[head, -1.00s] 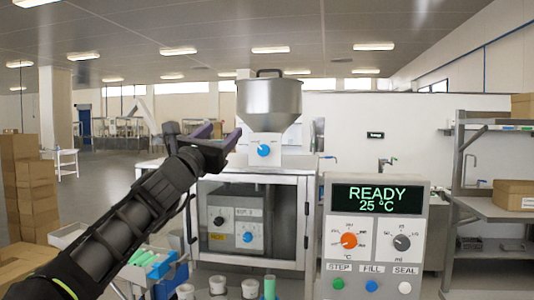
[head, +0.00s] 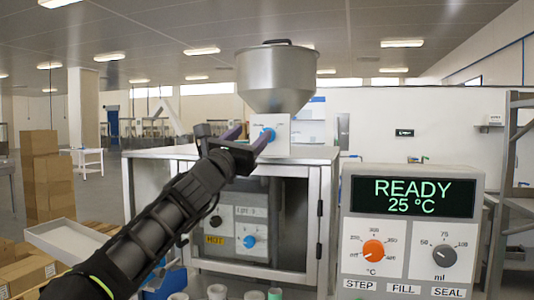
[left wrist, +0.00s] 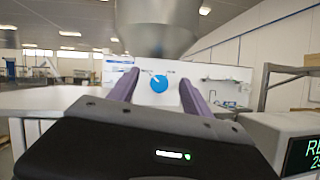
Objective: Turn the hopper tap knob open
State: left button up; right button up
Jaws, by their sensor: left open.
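The blue hopper tap knob (head: 268,134) is on a white plate (head: 284,146) below the steel hopper (head: 275,80). In the left wrist view the knob (left wrist: 159,84) shows between and beyond the two fingers, with its pale pointer line toward the upper left. My left gripper (head: 248,136) is open and empty, its purple fingers pointing at the plate. In the head view the right finger partly overlaps the knob. I cannot tell whether either finger touches it. In the left wrist view the gripper (left wrist: 158,86) straddles the knob's line of sight. My right gripper is not in view.
The hopper stands on a steel-framed cabinet (head: 325,154) with a glass front. A control panel reading READY 25 °C (head: 413,197) stands at the right. Cardboard boxes (head: 40,170) are stacked at the left. Pale cups (head: 217,291) show along the bottom edge.

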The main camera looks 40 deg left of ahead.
pick_arm(q)
jog(key=f+b, duration=0.2)
jog(key=f, duration=0.2)
jog(key=shift+w+f+b, duration=0.1)
jog(key=shift+w+b, duration=0.1)
jog(key=shift+b, duration=0.2)
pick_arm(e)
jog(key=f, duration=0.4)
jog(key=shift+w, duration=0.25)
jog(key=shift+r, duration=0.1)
pick_arm(q)
jog(key=p+x, duration=0.4)
jog(key=x, duration=0.3)
jog(key=shift+p, duration=0.3)
jog(key=shift+w+a+r, duration=0.15)
jog(key=shift+w+r, duration=0.1)
jog(key=shift+w, duration=0.1)
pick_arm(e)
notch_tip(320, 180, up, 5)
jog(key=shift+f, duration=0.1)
pick_arm(q)
grip_shut()
